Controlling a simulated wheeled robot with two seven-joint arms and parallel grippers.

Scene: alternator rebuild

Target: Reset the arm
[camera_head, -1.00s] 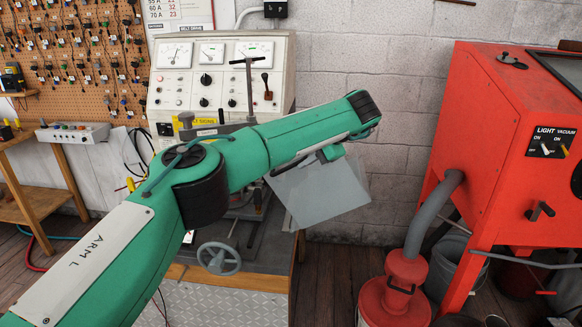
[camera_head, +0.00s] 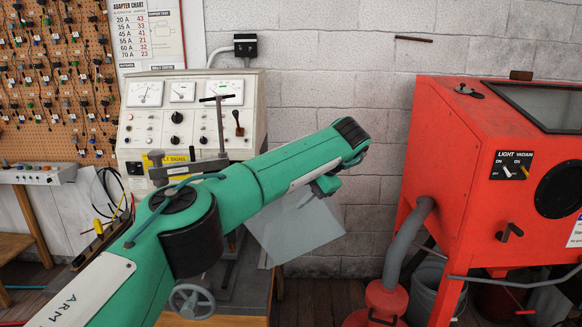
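My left arm, green with dark joints, comes in from the lower left and reaches up across the test bench. Its far end is a dark rounded joint in front of the grey wall. Below that joint a small green and grey part shows, at my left gripper (camera_head: 325,186). Its fingers are not clear, so I cannot tell whether it is open or shut. My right gripper is not in view.
The test bench (camera_head: 190,88) with dials stands behind my arm, which hides part of it. A red blasting cabinet (camera_head: 450,150) with a grey hose (camera_head: 407,240) stands at right. Bare wall (camera_head: 330,60) lies between them.

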